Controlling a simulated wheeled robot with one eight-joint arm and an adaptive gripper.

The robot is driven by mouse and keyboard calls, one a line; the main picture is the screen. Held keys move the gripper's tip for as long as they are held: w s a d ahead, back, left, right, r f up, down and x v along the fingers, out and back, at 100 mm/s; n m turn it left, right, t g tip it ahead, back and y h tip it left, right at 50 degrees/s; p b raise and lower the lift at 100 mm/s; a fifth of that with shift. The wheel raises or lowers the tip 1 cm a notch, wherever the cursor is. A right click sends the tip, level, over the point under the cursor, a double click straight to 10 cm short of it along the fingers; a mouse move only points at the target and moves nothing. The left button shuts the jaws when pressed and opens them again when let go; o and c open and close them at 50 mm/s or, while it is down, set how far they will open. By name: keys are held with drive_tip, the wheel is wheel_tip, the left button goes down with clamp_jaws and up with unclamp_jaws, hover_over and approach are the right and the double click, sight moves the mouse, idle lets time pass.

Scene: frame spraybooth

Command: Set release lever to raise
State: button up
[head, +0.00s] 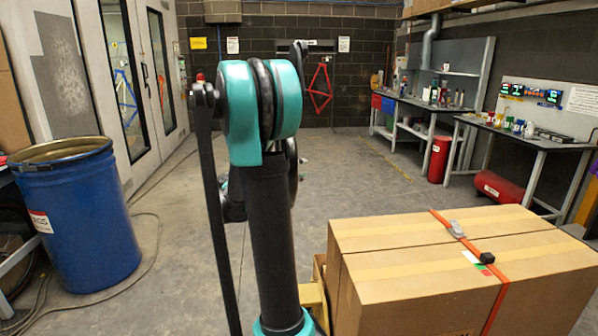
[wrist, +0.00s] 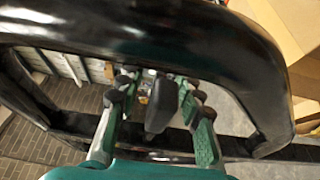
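In the wrist view a dark, rounded lever (wrist: 160,106) stands inside a glossy black loop handle (wrist: 150,23). The handle's top bar crosses the upper part of the view, and its side curves down at the right. My gripper (wrist: 156,86) has its two green-and-black fingers spread, one on each side of the lever. A gap shows between the lever and each finger, so the gripper is open. I cannot tell the lever's setting. In the head view my arm hides the lever, most of the handle and the gripper.
Strapped cardboard boxes (head: 440,262) stand close at the right in the head view. A blue drum (head: 78,215) stands at the left, with hoses on the floor beside it. Workbenches (head: 415,103) line the right wall. The floor ahead is mostly clear.

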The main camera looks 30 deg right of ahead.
clamp_jaws()
idle(0.5)
drive_tip(key=shift+w+f+m+h, duration=0.1)
drive_tip(key=shift+f+m+h, duration=0.35)
drive_tip(key=shift+m, duration=0.5)
drive_tip(key=shift+w+f+m+h, duration=0.1)
drive_tip(key=shift+f+m+h, duration=0.15)
drive_tip(key=shift+f+m, duration=0.5)
drive_tip(key=shift+r, duration=0.25)
unclamp_jaws()
